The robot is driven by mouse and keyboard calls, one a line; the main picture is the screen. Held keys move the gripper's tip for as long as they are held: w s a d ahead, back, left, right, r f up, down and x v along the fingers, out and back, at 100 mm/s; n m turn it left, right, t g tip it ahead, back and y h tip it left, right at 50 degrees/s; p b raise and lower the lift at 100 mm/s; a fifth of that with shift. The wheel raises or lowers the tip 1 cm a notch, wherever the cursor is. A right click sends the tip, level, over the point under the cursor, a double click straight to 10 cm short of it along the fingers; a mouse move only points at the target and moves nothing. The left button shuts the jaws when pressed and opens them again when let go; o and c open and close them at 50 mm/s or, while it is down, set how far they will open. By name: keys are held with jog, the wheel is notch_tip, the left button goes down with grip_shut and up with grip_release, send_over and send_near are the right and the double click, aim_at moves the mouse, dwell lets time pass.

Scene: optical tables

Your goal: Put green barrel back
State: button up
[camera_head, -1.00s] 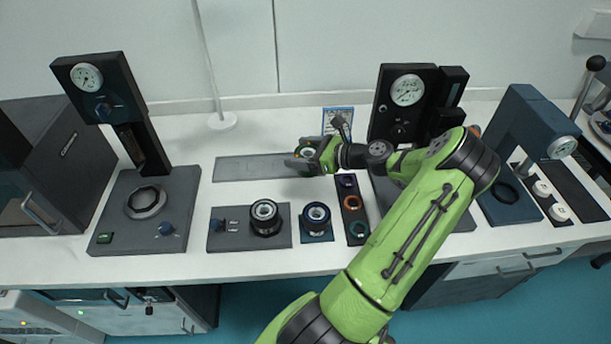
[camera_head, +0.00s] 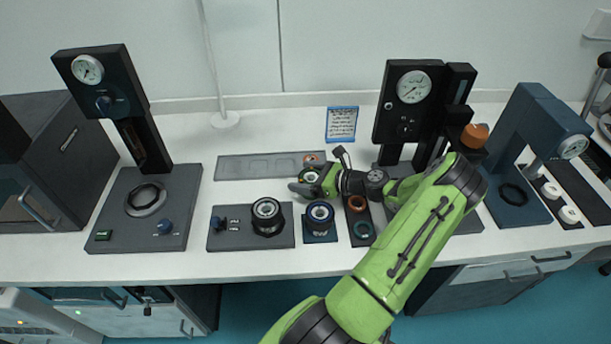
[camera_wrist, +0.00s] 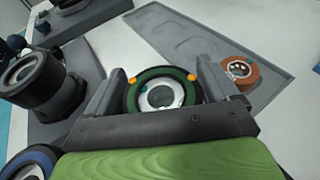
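The green barrel (camera_wrist: 161,92), with a green ring around a pale glass centre, sits between the two fingers of my gripper (camera_wrist: 160,88) in the wrist view. The fingers touch or nearly touch its sides, and it moves with my gripper. In the head view, the barrel (camera_head: 309,174) shows in my gripper (camera_head: 306,182), in front of the right end of the grey slotted tray (camera_head: 232,173). Its underside is hidden. The tray also shows in the wrist view (camera_wrist: 165,22), with empty recesses and a copper-coloured barrel (camera_wrist: 240,72) at one end.
A black-ringed lens fixture (camera_head: 267,217) and a blue-ringed barrel (camera_head: 319,216) stand in front of my gripper. A dark strip with an orange ring (camera_head: 357,203) and a teal ring (camera_head: 362,231) is close right. A gauge press (camera_head: 413,88) stands behind right. A sign (camera_head: 341,124) stands behind.

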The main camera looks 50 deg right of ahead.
jog(key=shift+o, duration=0.8)
jog(key=shift+s+r, duration=0.1)
jog(key=shift+r, duration=0.1)
jog(key=p+v, duration=0.1)
jog(key=v, duration=1.1)
jog(key=shift+p, duration=0.4)
jog(key=shift+r, duration=0.1)
